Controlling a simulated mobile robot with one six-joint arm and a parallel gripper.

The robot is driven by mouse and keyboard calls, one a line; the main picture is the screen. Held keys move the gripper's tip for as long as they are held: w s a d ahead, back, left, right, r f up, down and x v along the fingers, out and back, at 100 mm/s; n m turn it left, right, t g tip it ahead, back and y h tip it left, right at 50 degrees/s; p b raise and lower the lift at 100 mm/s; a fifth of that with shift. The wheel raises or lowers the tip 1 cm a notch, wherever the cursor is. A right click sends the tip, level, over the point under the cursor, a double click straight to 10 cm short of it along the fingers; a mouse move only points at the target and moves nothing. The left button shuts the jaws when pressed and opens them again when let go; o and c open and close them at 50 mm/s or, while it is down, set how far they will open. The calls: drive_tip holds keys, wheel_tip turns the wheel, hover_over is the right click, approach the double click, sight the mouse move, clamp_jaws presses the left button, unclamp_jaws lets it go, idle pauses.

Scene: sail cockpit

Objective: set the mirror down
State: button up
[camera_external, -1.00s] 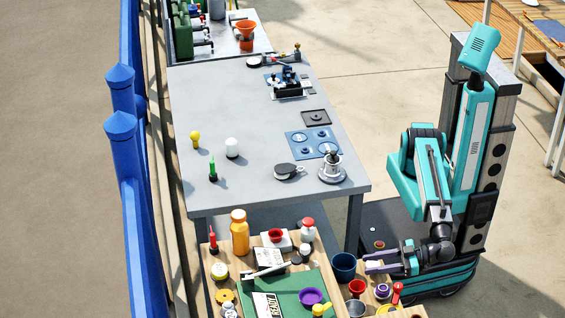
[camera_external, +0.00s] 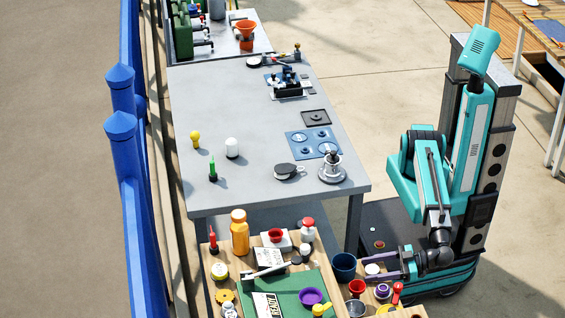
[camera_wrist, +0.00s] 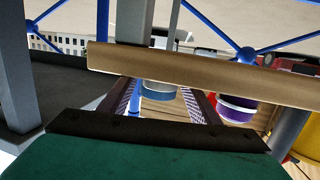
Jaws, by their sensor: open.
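A pale, flat-topped round piece (camera_external: 372,269), which I take for the mirror, lies on the wooden bench (camera_external: 222,270) near its right end. In the wrist view a pale piece with a blue side (camera_wrist: 160,92) shows between the fingers, partly hidden by the bench edge (camera_wrist: 200,75). My gripper (camera_external: 368,267) points left over that end of the bench, low down. Its two purple fingers are apart, one on each side of the pale piece. I cannot tell whether either finger touches it.
A dark blue cup (camera_external: 344,266) stands just left of the fingertips. A red cup (camera_external: 357,287) and a purple roll-like piece (camera_external: 382,291) stand close on the near side. The grey table (camera_external: 240,110) stands behind, with bare surface at its middle.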

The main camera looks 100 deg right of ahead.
drive_tip(key=shift+r, duration=0.1)
drive_tip(key=shift+s, duration=0.15)
drive_tip(key=p+v, duration=0.1)
drive_tip(key=v, duration=1)
drive_tip(key=shift+s+r+p, duration=0.15)
drive_tip(key=shift+s+p, duration=0.2)
drive_tip(key=shift+o, duration=0.4)
drive_tip(key=shift+a, duration=0.15)
drive_tip(key=a+f+y+p, duration=0.1)
drive_tip(key=p, duration=0.1)
drive_tip(key=a+f+y+p, duration=0.1)
drive_tip(key=y+p, duration=0.1)
drive_tip(key=shift+s+a+n+g+y, duration=0.1)
drive_tip(key=shift+a+n+g+y, duration=0.2)
drive_tip(key=shift+a+n+g, duration=0.1)
drive_tip(key=shift+f+p, duration=0.1)
drive_tip(key=shift+p, duration=0.35)
drive_tip(key=shift+s+d+y+p, duration=0.15)
drive_tip(key=shift+y+p, duration=0.15)
drive_tip(key=shift+p, duration=0.4)
